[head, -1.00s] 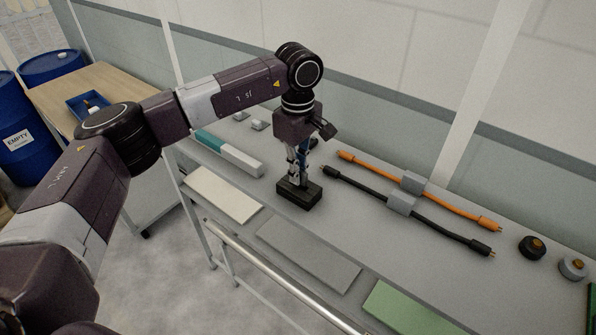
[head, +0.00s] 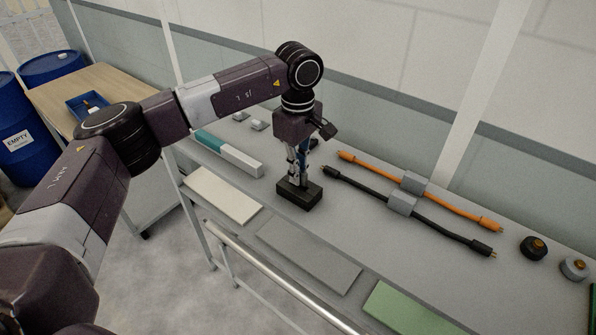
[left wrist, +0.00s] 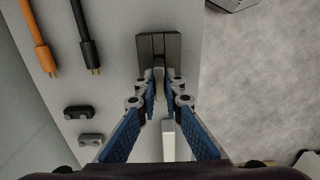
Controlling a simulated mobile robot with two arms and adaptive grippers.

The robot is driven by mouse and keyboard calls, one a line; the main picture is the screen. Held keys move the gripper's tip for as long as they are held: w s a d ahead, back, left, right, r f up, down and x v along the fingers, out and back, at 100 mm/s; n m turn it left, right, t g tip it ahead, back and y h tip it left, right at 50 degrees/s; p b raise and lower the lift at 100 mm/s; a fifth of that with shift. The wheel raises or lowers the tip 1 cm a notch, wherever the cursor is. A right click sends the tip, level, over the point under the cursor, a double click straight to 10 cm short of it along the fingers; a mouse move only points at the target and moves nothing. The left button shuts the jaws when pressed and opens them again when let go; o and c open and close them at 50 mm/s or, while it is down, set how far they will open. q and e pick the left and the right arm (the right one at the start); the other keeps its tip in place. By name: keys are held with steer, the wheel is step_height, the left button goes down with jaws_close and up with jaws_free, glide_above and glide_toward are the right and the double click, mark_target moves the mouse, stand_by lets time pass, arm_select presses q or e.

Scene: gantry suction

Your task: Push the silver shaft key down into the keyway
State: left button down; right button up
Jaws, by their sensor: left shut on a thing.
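A black block (head: 300,197) sits on the grey bench below my left gripper. In the left wrist view the dark block (left wrist: 144,48) shows a groove, the keyway, along its middle. My left gripper (head: 297,178) points down at the block, with its fingertips close to the block's top. In the left wrist view the left gripper (left wrist: 159,86) is shut on a small pale silver piece, the shaft key (left wrist: 159,78), at the near end of the groove. How deep the key sits is hidden by the fingertips. My right gripper is not in view.
An orange cable (head: 365,163) and a black cable (head: 355,186) lie right of the block, through a grey holder (head: 404,203). A white and teal bar (head: 238,158) lies to its left. Flat panels (head: 310,255) lie along the front. Round knobs (head: 533,247) stand far right.

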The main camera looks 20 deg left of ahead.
arm_select(q)
steer(key=shift+f+b, duration=0.65)
steer(key=shift+f, duration=0.25)
steer(key=c, duration=2)
jaws_free()
steer(key=shift+r, duration=0.1)
step_height(320, 180, up, 12)
